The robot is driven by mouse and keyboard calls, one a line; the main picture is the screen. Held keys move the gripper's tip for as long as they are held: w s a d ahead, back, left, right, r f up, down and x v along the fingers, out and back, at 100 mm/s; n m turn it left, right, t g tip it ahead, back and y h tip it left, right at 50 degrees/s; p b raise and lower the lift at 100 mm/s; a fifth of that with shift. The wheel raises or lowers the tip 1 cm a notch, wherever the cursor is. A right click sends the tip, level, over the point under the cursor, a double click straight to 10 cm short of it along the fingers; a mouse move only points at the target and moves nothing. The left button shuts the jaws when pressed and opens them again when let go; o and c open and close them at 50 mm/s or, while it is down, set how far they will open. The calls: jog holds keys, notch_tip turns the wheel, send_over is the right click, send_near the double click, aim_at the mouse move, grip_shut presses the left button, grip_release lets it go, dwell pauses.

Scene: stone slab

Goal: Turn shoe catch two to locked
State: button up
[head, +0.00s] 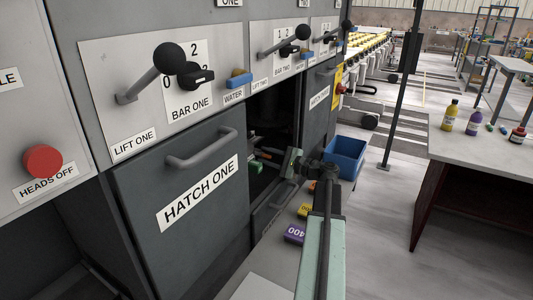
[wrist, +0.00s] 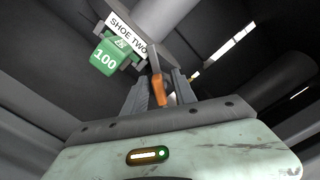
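Shoe catch two is an orange lever (wrist: 158,90) in the wrist view, beside the SHOE TWO label (wrist: 128,35). My gripper (wrist: 160,84) has its two grey fingers apart, one on each side of the orange lever. A narrow gap seems to show beside the lever, so the fingers do not look closed on it. In the head view my gripper (head: 262,156) reaches left into the dark opening right of HATCH ONE.
A green block marked 100 (wrist: 104,58) is beside the label. The HATCH ONE panel (head: 187,170) is left of my arm. Purple (head: 294,234) and yellow (head: 305,210) blocks lie near my arm. A blue bin (head: 345,157) stands beyond. Open floor lies to the right.

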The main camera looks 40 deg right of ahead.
aim_at(270, 157)
jog(key=shift+s+d+f, duration=0.15)
jog(key=shift+d+f, duration=0.1)
jog(key=shift+v, duration=2.85)
jog(key=v, duration=0.7)
jog(key=shift+s, duration=0.35)
jog(key=shift+d, duration=0.15)
